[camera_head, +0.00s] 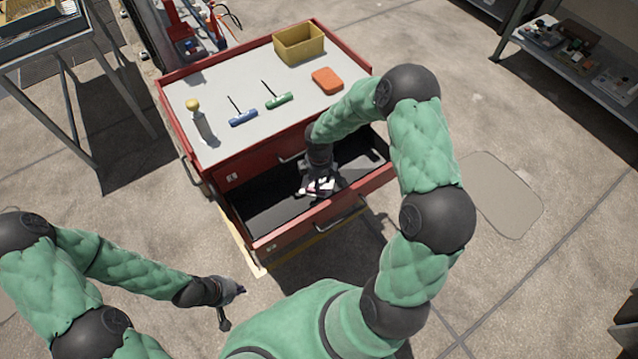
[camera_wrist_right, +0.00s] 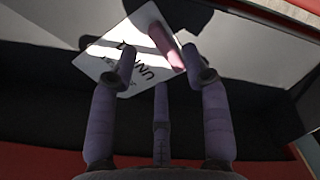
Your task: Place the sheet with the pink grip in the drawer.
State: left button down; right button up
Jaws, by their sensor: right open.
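The white sheet (camera_wrist_right: 112,62) with dark lettering and a pink grip (camera_wrist_right: 165,46) is inside the open drawer (camera_head: 262,205), low over or on its dark floor. In the head view the sheet (camera_head: 320,185) is mostly hidden by my right gripper (camera_head: 318,179). My right gripper reaches down into the drawer. In the right wrist view its fingers (camera_wrist_right: 160,78) are spread and overlap the sheet's near part, with the pink grip just beyond the fingertips. My left gripper (camera_head: 231,304) is empty with fingers apart, in front of the cabinet at the left.
The red cabinet's grey top (camera_head: 240,88) holds a yellow bin (camera_head: 298,44), an orange block (camera_head: 327,81), green (camera_head: 278,100) and blue (camera_head: 243,117) T-handled tools and a yellow-knobbed item (camera_head: 196,112). The drawer's red front (camera_head: 330,208) stands close below my right arm.

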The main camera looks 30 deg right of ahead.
notch_tip(320, 180, up, 8)
jog(key=p, duration=0.2)
jog(key=shift+f, duration=0.15)
dwell(1.0)
